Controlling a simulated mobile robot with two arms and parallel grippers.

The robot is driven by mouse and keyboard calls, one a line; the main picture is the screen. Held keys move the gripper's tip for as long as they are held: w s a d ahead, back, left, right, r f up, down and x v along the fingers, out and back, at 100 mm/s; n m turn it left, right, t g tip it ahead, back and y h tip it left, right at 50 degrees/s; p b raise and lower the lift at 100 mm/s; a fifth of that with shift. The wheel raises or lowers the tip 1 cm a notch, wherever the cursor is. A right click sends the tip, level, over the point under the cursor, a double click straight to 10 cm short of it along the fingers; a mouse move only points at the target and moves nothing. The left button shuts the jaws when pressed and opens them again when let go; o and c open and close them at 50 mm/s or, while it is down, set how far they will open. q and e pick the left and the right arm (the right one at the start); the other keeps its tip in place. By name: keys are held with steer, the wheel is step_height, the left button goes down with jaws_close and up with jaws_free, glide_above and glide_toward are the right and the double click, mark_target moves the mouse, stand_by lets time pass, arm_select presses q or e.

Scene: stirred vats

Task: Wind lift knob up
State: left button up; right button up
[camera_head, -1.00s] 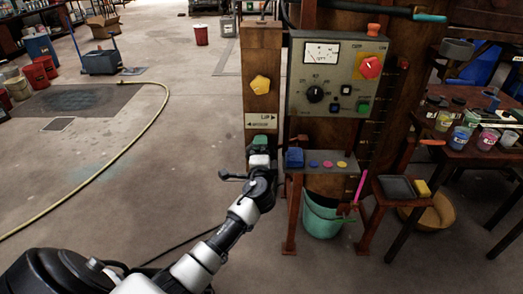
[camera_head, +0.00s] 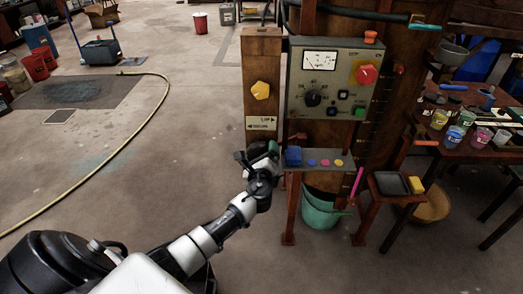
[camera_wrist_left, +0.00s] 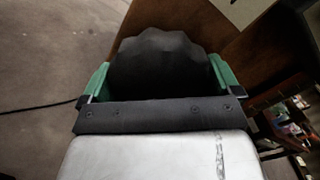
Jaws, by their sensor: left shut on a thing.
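A dark, scalloped knob (camera_wrist_left: 160,58) sits between the green fingers in the left wrist view, against a brown wooden surface; I take it for the lift knob. My left gripper (camera_head: 269,149) is shut on it, one finger at each side. In the head view the gripper is turned over to one side at the wooden post (camera_head: 262,58), just below the lift label (camera_head: 261,123), and hides the knob. My right gripper is not in view.
A yellow lobed knob (camera_head: 261,90) is higher on the post. A green bucket (camera_head: 320,212) is below.

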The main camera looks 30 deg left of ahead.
arm_select(q)
steer(key=m+p, duration=0.4)
steer(key=m, duration=0.3)
steer(key=shift+s, duration=0.1)
steer(key=m+p, duration=0.4)
steer(key=m, duration=0.2)
steer(key=shift+a+m, duration=0.1)
steer(key=shift+m, duration=0.3)
steer(key=m+p, duration=0.3)
steer(key=m, duration=0.3)
steer(key=shift+s+p, duration=0.1)
steer(key=shift+p, duration=0.2)
steer(key=m+p, duration=0.1)
steer(key=m, duration=0.2)
steer(key=shift+m, duration=0.4)
steer(key=shift+m+p, duration=0.8)
steer(key=shift+m, duration=0.6)
steer(key=o, duration=0.6)
steer(key=shift+a, duration=0.1)
